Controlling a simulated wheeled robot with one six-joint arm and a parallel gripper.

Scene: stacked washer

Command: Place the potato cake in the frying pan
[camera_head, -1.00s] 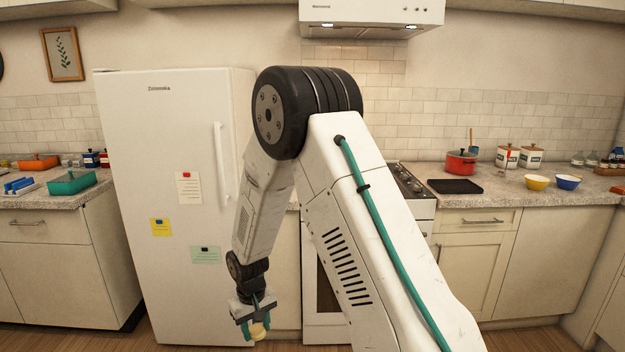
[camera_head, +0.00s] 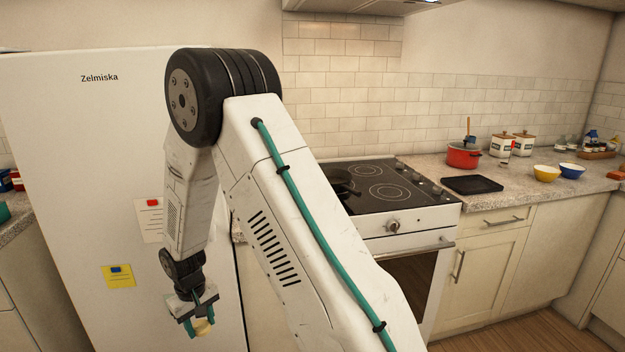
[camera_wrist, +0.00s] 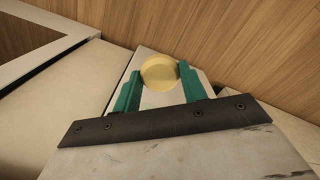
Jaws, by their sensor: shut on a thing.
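My gripper (camera_head: 199,325) hangs low in front of the fridge, with its green fingers shut on a pale yellow round potato cake (camera_head: 203,328). In the wrist view the cake (camera_wrist: 159,73) sits between the two fingertips of my gripper (camera_wrist: 158,80). A dark frying pan (camera_head: 341,182) rests on the black stove top, toward its left side, well to the right of and above my gripper. My arm hides part of the pan's surroundings.
The stove (camera_head: 385,190) stands right of the fridge (camera_head: 75,150). On the right counter are a red pot (camera_head: 462,156), a black tray (camera_head: 472,185), a yellow bowl (camera_head: 546,173) and a blue bowl (camera_head: 571,171). The floor before the right cabinets is clear.

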